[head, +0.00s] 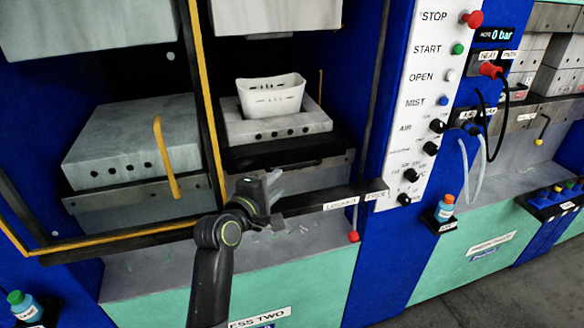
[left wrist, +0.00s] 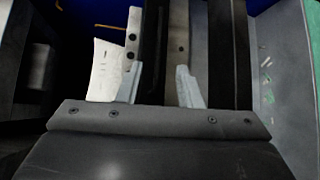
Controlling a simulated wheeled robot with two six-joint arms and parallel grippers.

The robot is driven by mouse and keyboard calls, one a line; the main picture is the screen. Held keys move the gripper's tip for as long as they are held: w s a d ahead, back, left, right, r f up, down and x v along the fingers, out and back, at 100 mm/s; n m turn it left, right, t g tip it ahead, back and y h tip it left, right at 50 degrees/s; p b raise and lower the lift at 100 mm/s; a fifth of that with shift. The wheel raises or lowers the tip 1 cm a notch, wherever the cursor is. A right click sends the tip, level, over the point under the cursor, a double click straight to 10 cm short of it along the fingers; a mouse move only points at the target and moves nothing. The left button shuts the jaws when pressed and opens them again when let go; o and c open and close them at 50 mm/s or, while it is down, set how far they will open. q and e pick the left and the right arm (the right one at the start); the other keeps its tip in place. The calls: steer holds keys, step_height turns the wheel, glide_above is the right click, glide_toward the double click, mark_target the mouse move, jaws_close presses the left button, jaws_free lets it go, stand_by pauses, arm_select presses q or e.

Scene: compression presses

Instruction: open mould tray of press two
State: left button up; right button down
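Press two has a blue frame. Its lower mould block (head: 275,124) sits on a dark tray (head: 290,153) inside the right opening. A white basket-like part (head: 271,97) stands on the block; a white shape at the left in the left wrist view (left wrist: 103,70) looks like it. My left gripper (head: 272,184) is in front of the tray, low and near its left part. In the left wrist view its two fingers (left wrist: 158,87) are apart, with a dark strip and a grey strip beyond and between them. Contact cannot be told. My right gripper is not in view.
A dark bar (head: 310,200) carries a label reading locked; a red-knobbed lever (head: 353,236) hangs below. A yellow-edged guard frame (head: 208,100) stands left of the opening. A white control panel (head: 424,100) and a small bottle (head: 445,208) are right. The lower grey ledge (head: 160,270) is mostly clear.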

mark_target(293, 169)
arm_select(q)
steer(key=shift+p+x, duration=0.65)
steer(key=shift+x, duration=3.6)
jaws_close()
